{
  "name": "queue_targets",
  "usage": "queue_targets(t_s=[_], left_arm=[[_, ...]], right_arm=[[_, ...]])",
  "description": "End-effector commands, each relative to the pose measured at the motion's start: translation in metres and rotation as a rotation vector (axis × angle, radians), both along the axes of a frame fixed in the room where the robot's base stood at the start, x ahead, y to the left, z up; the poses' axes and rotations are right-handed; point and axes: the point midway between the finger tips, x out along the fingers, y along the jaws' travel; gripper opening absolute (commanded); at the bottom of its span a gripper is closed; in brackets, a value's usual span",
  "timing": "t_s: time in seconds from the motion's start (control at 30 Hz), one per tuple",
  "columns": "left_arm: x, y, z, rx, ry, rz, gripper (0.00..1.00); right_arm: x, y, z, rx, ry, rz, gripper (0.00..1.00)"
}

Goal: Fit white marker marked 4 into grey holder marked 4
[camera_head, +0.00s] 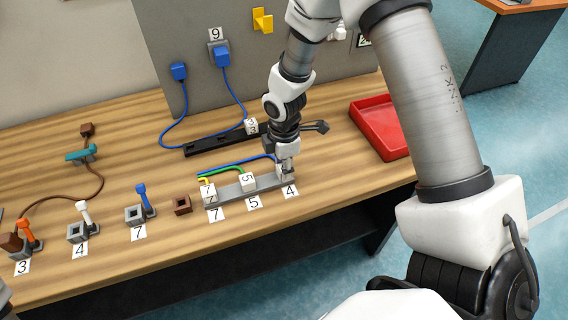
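The grey holder (232,192) is a long bar on the wooden table, with labels 7, 5 and 4 in front of it. At its right end, by label 4 (290,191), a white marker (282,174) is partly hidden under my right gripper (287,163). The blue cord runs to this marker; its number is not readable. My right gripper points down onto it with its fingertips at the marker's top. I cannot tell if they are closed on it or if the marker is fully seated. White markers 7 (209,194) and 5 (247,182) sit at their labels.
Switches labelled 3, 4 and 7 (139,215) and a brown block (182,205) stand left of the holder. A black strip (208,145) with a white block lies behind it. A red tray (378,128) is at right. A grey panel (170,30) rises behind.

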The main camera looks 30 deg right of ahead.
Motion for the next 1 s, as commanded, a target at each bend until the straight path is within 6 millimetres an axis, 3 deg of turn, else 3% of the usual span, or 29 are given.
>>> queue_targets(t_s=[0.23, 0.33, 0.67, 0.83, 1.0], left_arm=[[0.000, 0.000, -0.001, 0.000, 0.000, 0.000, 0.65], [0.000, 0.000, -0.001, 0.000, 0.000, 0.000, 0.65], [0.000, 0.000, -0.001, 0.000, 0.000, 0.000, 0.65], [0.000, 0.000, 0.000, 0.000, 0.000, 0.000, 0.65], [0.000, 0.000, -0.001, 0.000, 0.000, 0.000, 0.65]], right_arm=[[-0.002, 0.000, -0.002, 0.000, 0.005, 0.000, 0.32], [-0.002, 0.000, -0.002, 0.000, 0.004, 0.000, 0.65], [-0.001, 0.000, 0.000, 0.000, 0.002, 0.000, 0.65], [0.000, 0.000, 0.024, 0.001, -0.002, -0.001, 0.65], [0.000, 0.000, 0.069, 0.001, -0.003, 0.000, 0.65]])
